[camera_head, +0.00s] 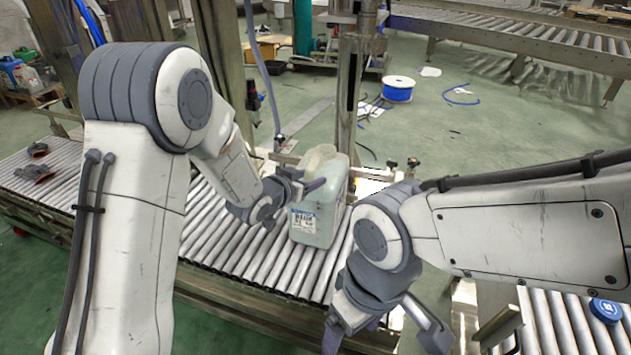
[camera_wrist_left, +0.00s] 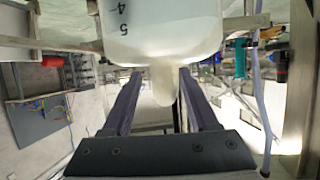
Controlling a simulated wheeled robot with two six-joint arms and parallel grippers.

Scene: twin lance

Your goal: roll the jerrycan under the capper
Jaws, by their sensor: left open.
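The pale, translucent jerrycan (camera_head: 318,222) with a white label stands upright on the roller conveyor (camera_head: 215,225) in the head view. My left gripper (camera_head: 305,189) is open at its left upper side. In the left wrist view the jerrycan (camera_wrist_left: 160,30) appears upside down with level marks, and a rounded pale part of it reaches between the spread fingers (camera_wrist_left: 160,75). Contact cannot be told. My right gripper (camera_head: 385,338) is open and empty in front of the conveyor, its fingers spread. A steel upright (camera_head: 348,95) behind the jerrycan may belong to the capper; no capping head is clearly visible.
A blue cap (camera_head: 606,310) lies on the rollers at the lower right. Dark red-and-black parts (camera_head: 36,170) lie on the conveyor's left end. Small clamps on a rail stand right behind the jerrycan. A blue-and-white spool (camera_head: 398,89) sits on the floor beyond.

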